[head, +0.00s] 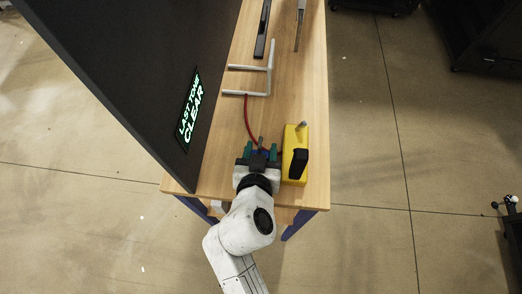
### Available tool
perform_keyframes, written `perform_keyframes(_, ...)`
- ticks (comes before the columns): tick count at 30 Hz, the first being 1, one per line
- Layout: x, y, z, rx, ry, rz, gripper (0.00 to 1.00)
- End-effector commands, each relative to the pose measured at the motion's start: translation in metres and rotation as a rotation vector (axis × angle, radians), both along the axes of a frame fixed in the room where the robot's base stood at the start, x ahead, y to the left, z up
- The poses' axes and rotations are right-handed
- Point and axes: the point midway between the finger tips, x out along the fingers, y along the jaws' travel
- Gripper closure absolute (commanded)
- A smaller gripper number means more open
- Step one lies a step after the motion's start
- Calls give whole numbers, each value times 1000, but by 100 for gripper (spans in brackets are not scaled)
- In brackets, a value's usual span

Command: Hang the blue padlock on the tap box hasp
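My gripper (261,150) is over the near part of the wooden table, with its green-tipped fingers apart. A small dark-blue piece, seemingly the blue padlock (261,155), shows between the fingers, with a thin grey part beyond it. It is mostly hidden, and I cannot tell whether the fingers press on it. A yellow box (289,176) with a black part on top and a grey post stands just right of my gripper. I cannot make out a hasp or say for certain which object is the tap box.
A tall black panel (150,80) with a lit "LAST TONE CLEAR" sign (190,110) borders the table (308,90) on the left. A red cable (247,120) runs from a grey bracket (270,75) towards my gripper.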

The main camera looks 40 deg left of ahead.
Motion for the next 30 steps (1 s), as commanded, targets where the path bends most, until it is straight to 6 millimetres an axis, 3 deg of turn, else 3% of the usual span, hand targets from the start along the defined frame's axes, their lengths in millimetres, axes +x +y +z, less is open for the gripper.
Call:
perform_keyframes(1,-2,-2,-12,-13,20,-2,47)
perform_keyframes(3,-2,-3,-13,-14,23,-2,41)
perform_keyframes(10,-1,-5,-15,-18,25,-7,40)
perform_keyframes(18,-3,-7,0,-20,27,-8,40)
perform_keyframes(30,-67,-43,39,-11,17,-4,40)
